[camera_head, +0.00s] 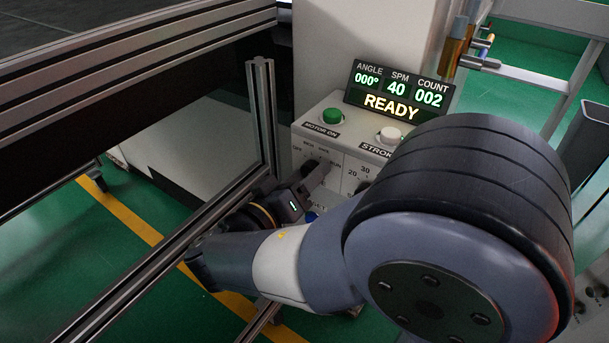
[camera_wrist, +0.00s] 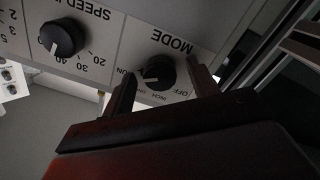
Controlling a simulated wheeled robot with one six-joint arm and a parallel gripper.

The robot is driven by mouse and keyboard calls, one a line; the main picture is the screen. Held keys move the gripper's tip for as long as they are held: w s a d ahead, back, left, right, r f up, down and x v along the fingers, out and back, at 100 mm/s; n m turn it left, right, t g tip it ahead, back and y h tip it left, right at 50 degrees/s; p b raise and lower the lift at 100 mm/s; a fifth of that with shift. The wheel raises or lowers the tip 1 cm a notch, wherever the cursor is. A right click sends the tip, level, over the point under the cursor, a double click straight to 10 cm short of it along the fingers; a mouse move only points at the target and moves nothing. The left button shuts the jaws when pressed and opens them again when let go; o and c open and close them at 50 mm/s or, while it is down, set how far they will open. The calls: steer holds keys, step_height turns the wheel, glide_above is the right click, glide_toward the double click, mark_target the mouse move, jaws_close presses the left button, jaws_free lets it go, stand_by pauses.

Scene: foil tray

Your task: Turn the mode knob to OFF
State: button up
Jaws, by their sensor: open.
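The mode knob (camera_wrist: 161,72) is a round black knob on the light panel under the word MODE, seen upside down in the wrist view. Its pale pointer mark faces left in that view, toward the partly hidden RUN label; the OFF label (camera_wrist: 176,93) is on the other side. My gripper (camera_wrist: 164,76) is open, with one dark finger on each side of the knob. I cannot tell whether either finger touches it. In the head view my gripper (camera_head: 310,184) is at the panel front and mostly hides the knob.
The speed knob (camera_wrist: 63,38) sits beside the mode knob on the same panel. Above are a green MOTOR ON button (camera_head: 331,116), a white STROKE button (camera_head: 390,134) and a display (camera_head: 398,92) reading READY. A metal frame post (camera_head: 262,115) stands close left.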

steer(key=shift+c, duration=0.6)
steer(key=c, duration=0.9)
